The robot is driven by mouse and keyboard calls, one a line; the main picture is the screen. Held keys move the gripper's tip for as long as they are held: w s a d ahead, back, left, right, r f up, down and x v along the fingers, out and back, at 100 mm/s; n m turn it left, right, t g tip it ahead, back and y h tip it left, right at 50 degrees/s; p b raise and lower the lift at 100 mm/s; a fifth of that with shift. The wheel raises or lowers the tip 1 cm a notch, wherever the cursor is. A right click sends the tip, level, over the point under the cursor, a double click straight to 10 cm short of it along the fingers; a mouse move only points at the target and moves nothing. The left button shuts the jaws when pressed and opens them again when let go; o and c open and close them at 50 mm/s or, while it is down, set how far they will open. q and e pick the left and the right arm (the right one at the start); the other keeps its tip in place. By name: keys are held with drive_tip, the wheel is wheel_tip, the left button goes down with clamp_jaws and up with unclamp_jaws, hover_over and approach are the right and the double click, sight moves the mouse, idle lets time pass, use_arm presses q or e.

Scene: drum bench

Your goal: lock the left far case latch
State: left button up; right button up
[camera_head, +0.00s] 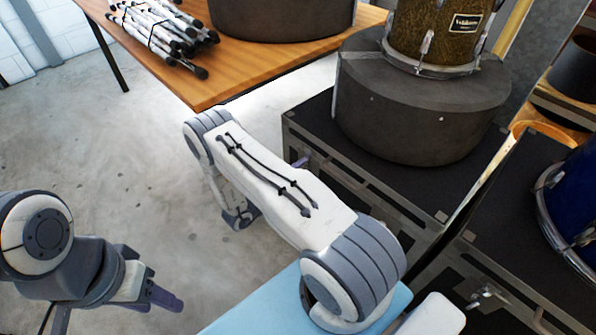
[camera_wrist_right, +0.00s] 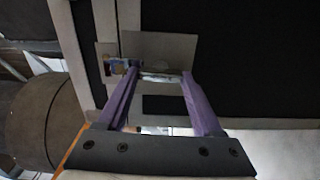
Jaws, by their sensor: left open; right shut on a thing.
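The black case (camera_head: 315,118) with metal edging stands right of centre in the head view. My right gripper (camera_head: 300,163) is at its near side; my forearm hides most of the gripper and the latch there. In the right wrist view, the purple fingers of my right gripper (camera_wrist_right: 160,76) are closed in on a small metal latch piece (camera_wrist_right: 158,78), in front of a metal plate (camera_wrist_right: 165,48) on the case. The latch's exact angle is hard to tell. My left gripper (camera_head: 155,293) is open and empty over the floor at lower left.
A grey round drum case (camera_head: 400,110) and a gold drum (camera_head: 435,30) stand on the black case. Another case latch (camera_head: 480,298) shows at lower right, near a blue drum (camera_head: 575,205). A wooden table (camera_head: 260,60) with bundled stands (camera_head: 160,30) is behind. Floor at left is clear.

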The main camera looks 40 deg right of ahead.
drive_tip(key=o, duration=1.4)
drive_tip(key=shift+c, duration=0.2)
drive_tip(key=shift+a, duration=0.1)
drive_tip(key=a+p, duration=0.1)
drive_tip(key=a, duration=0.9)
drive_tip(key=shift+s+a, duration=0.15)
drive_tip(key=shift+s, duration=0.3)
